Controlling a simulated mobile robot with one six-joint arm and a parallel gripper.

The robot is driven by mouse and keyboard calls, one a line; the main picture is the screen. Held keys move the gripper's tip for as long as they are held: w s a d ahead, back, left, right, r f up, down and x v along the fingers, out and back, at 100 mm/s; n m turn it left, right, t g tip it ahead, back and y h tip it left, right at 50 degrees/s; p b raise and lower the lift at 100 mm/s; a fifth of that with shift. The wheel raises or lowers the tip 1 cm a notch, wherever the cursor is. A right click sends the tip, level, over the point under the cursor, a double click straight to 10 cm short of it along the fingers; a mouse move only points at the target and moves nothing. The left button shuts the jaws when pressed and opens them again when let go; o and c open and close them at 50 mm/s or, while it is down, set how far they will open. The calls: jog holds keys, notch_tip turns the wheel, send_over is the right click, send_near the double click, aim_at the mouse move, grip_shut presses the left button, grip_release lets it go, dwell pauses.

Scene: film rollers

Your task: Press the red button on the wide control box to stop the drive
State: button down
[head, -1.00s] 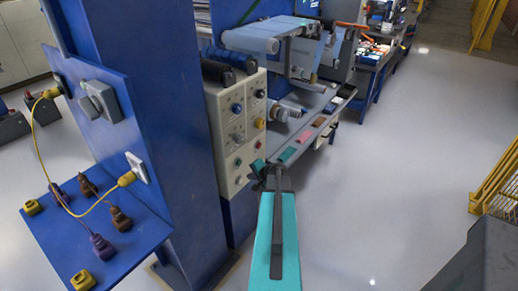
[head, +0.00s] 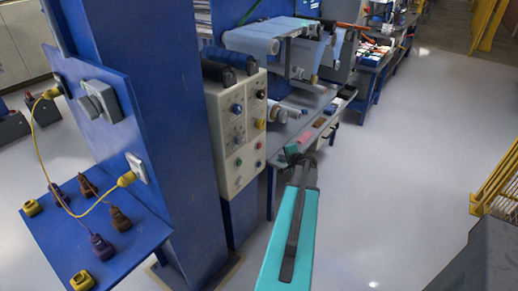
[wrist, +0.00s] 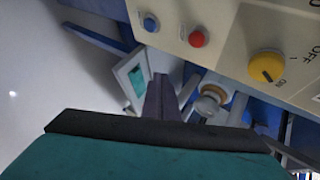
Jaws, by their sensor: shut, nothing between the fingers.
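The cream control box (head: 225,140) hangs on the blue machine frame in the head view, with knobs and buttons on its face. The red button (head: 258,145) is low in its right column, under a yellow knob (head: 260,123) and above a blue button (head: 258,163). In the wrist view the red button (wrist: 197,39) lies between the blue button (wrist: 150,22) and the yellow knob (wrist: 266,67), at the top. My gripper (head: 299,159) is shut and empty, right of the box and apart from it. In the wrist view its fingers (wrist: 160,100) point below the red button.
A grey bench (head: 318,123) with small coloured items stands behind my gripper. Film rollers (head: 250,42) are above it. A blue side panel (head: 95,240) with plugs and a yellow cable is at left. Open floor (head: 400,180) lies to the right, with yellow railing beyond.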

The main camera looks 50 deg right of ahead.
jog(key=shift+w, duration=0.15)
jog(key=w+p, duration=0.3)
jog(key=w, duration=0.5)
jog(key=shift+w+p, duration=0.2)
jog(key=shift+p, duration=0.1)
jog(key=shift+w, duration=0.9)
dwell(3.1)
jog(key=shift+s, duration=0.2)
jog(key=shift+s+b, duration=0.7)
jog(key=shift+b, duration=0.05)
jog(key=shift+s, duration=0.1)
jog(key=s+b, duration=0.3)
jog(key=s, duration=0.1)
jog(key=shift+s, duration=0.4)
dwell(0.3)
